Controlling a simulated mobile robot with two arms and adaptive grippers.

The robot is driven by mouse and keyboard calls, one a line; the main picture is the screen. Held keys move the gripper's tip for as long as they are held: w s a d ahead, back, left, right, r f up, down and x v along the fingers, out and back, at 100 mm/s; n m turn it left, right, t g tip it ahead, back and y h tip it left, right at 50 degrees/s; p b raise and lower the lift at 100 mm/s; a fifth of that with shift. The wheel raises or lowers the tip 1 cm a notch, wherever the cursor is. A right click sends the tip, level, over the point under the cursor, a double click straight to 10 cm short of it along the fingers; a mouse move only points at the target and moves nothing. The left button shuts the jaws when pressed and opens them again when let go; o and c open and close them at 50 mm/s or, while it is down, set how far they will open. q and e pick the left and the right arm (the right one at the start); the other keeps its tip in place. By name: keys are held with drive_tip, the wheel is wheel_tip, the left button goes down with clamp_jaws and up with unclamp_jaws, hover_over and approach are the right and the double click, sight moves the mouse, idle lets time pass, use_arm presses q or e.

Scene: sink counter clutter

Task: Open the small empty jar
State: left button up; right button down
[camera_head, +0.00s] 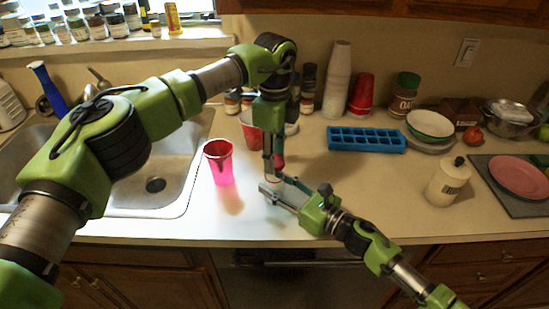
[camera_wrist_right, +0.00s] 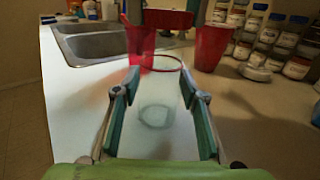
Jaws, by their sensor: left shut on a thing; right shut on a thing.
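The small jar (camera_wrist_right: 155,105) is clear and looks empty, with a thin dark red ring at its mouth. In the right wrist view it stands between the fingers of my right gripper (camera_wrist_right: 158,110), which is shut on its sides. In the head view my right gripper (camera_head: 279,192) reaches in low from the right, and the jar is mostly hidden. My left gripper (camera_head: 273,173) points down from above the jar. It is shut on a small red piece (camera_head: 280,161) that looks like the lid.
A pink-red cup (camera_head: 220,165) stands close on the left, with another red cup (camera_head: 250,132) behind. The sink (camera_head: 155,185) is farther left. A blue ice tray (camera_head: 366,139) and a white bottle (camera_head: 447,183) are to the right.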

use_arm(q)
drive_tip(key=shift+r, duration=1.55)
use_arm(e)
drive_tip(key=c, duration=1.2)
unclamp_jaws()
drive_tip(key=shift+d, duration=0.1)
drive_tip(key=v, duration=1.1)
drive_tip(key=shift+s, duration=0.1)
drive_tip(key=shift+s+d, duration=0.25)
use_arm(q)
drive_tip(key=shift+s+f, duration=0.1)
use_arm(e)
drive_tip(key=shift+s, duration=0.1)
